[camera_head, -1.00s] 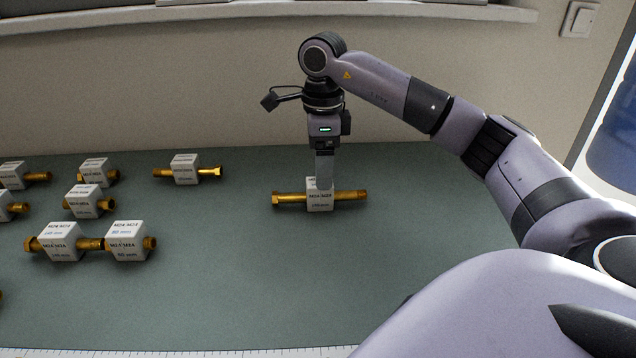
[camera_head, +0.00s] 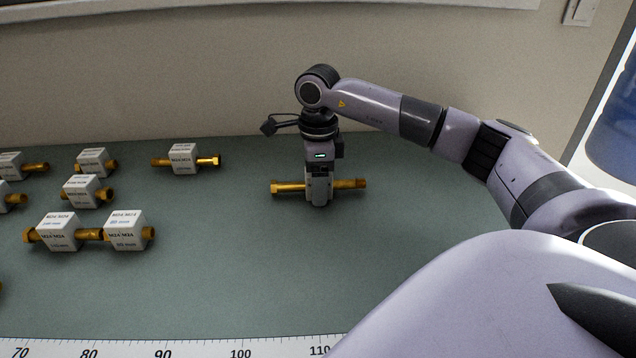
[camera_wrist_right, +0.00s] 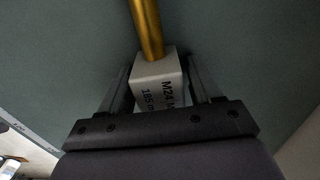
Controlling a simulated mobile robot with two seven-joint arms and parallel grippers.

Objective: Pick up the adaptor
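A brass adaptor (camera_head: 349,184) with a white labelled block around its middle lies on the green-grey table, apart from the others. My right gripper (camera_head: 319,198) points straight down over its block and hides most of it in the head view. In the right wrist view the white block (camera_wrist_right: 158,82) sits between the two fingers of the right gripper (camera_wrist_right: 162,92). Narrow gaps show on both sides of the block, so the fingers are open around it. The brass rod (camera_wrist_right: 146,28) extends away from the block. My left gripper is not in view.
Several other brass adaptors with white blocks, such as one at the back (camera_head: 183,158) and a pair at the front (camera_head: 90,233), lie on the left of the table. A ruler (camera_head: 200,352) runs along the front edge. The table (camera_head: 230,270) is clear around the separate adaptor.

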